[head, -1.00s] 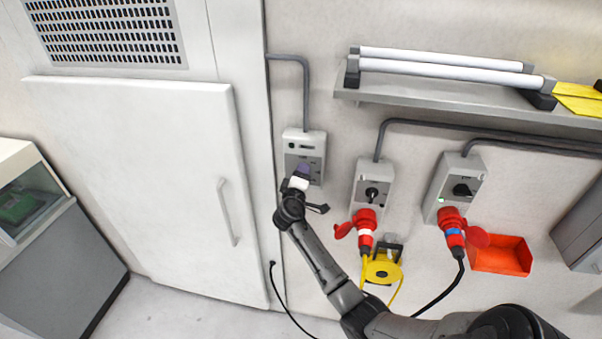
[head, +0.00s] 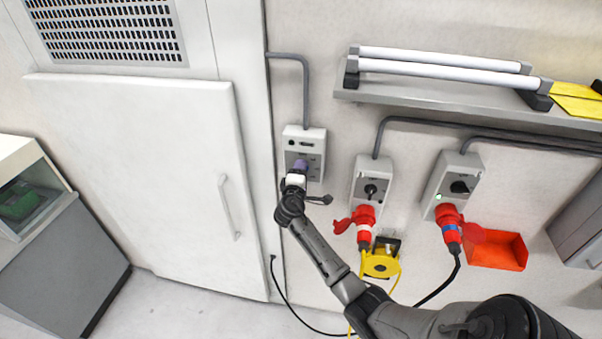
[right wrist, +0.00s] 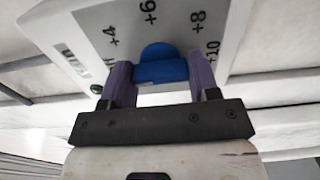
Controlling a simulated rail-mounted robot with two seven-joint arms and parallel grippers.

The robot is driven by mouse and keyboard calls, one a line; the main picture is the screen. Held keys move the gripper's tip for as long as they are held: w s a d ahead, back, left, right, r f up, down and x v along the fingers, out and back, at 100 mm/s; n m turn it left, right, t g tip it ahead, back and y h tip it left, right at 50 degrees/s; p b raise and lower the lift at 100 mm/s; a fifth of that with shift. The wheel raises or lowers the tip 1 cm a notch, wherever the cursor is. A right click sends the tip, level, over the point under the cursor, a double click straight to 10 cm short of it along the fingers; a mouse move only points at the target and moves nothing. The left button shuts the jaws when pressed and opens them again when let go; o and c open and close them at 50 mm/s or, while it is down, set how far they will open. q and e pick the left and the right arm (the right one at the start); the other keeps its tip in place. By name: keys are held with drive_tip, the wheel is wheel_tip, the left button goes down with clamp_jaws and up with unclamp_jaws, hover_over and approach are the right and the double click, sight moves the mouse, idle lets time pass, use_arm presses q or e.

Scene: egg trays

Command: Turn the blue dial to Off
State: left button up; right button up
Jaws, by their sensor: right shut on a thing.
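The blue dial (right wrist: 162,52) sits on the face of a grey control box (right wrist: 92,22). The numbers +4, +6, +8 and +10 show around it in the right wrist view, and part of another mark shows at the left, too cut off to read fully. My right gripper (right wrist: 161,78) has its two purple fingers on either side of the dial and is shut on it. In the head view the box (head: 291,137) hangs on the wall, and my right gripper (head: 301,167) is at its face, covering the dial. My left gripper is not in view.
Two grey switch boxes (head: 362,172) with red plugs (head: 364,217) are to the right. A white door (head: 140,170) with a handle is on the left. A shelf with white tubes (head: 440,68) is above right, and a red bin (head: 500,252) hangs below.

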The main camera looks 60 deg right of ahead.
drive_tip(key=o, duration=0.9)
drive_tip(key=shift+a, duration=0.1)
drive_tip(key=b+v, duration=0.3)
drive_tip(key=v, duration=1)
drive_tip(key=shift+s+a, duration=0.1)
drive_tip(key=shift+a, duration=0.2)
